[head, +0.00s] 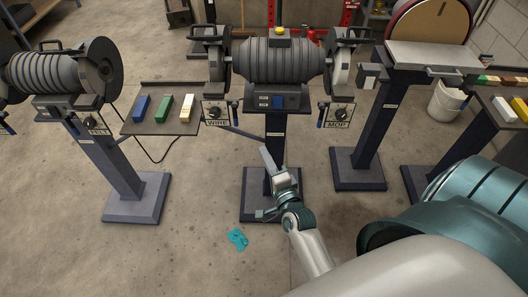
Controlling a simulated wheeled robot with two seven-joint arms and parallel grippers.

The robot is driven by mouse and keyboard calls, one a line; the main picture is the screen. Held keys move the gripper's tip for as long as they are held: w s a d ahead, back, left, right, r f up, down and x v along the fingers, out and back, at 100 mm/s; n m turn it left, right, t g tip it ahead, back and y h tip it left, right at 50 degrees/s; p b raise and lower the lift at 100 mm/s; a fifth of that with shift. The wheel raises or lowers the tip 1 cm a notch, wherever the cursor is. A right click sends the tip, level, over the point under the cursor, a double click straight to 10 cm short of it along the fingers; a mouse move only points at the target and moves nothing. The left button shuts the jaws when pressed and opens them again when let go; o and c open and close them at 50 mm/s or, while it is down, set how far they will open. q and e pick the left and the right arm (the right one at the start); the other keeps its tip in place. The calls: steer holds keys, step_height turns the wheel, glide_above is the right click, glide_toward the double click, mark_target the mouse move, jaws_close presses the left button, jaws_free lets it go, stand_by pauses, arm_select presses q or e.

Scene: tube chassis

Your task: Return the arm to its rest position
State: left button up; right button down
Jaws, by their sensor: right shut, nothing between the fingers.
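My right gripper (268,159) is in the middle of the head view, at the end of my right arm, which comes in from the lower right. Its fingers are together and hold nothing. It appears in front of the post of the middle bench grinder (285,60), below the grinder's blue switch; whether it touches the post cannot be told. My left gripper and left arm are not in view.
Another grinder (52,75) stands at the left and a disc sander (430,22) at the right. A tray (150,95) with blue, green and cream bars sits between the grinders. A teal rag (238,239) lies on the floor. A white bucket (445,102) stands right. Lower-left floor is clear.

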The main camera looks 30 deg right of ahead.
stand_by(0.4)
steer(key=s+a+f+n+g+y, duration=0.1)
steer(key=s+a+f+n+g, duration=0.15)
steer(key=f, duration=0.65)
steer(key=s+a+f+n+g+y, duration=0.1)
steer(key=s+a+f+n, duration=0.15)
steer(key=f, duration=0.55)
steer(key=s+a+f+n+g+y, duration=0.1)
steer(key=s+a+f+n+g, duration=0.15)
steer(key=f, duration=0.65)
steer(key=s+a+f+n+g+y, duration=0.1)
steer(key=s+f+n+g, duration=0.15)
steer(key=s+f, duration=0.5)
steer(key=s+a+f+n+g, duration=0.2)
steer(key=s+f+n, duration=0.2)
steer(key=s+f, duration=0.3)
steer(key=s+d+f+n+g, duration=0.1)
steer(key=s+f, duration=0.3)
steer(key=s, duration=0.4)
steer(key=s+d+f+n+g, duration=0.2)
steer(key=s+f+n, duration=0.2)
steer(key=s, duration=0.4)
steer(key=s+d+f+n+g, duration=0.2)
steer(key=s+f+n, duration=0.1)
steer(key=s, duration=0.5)
steer(key=shift+s+f+g+h, duration=0.2)
steer(key=shift+f+g+h, duration=0.15)
steer(key=shift+f, duration=0.2)
steer(key=shift+d, duration=0.1)
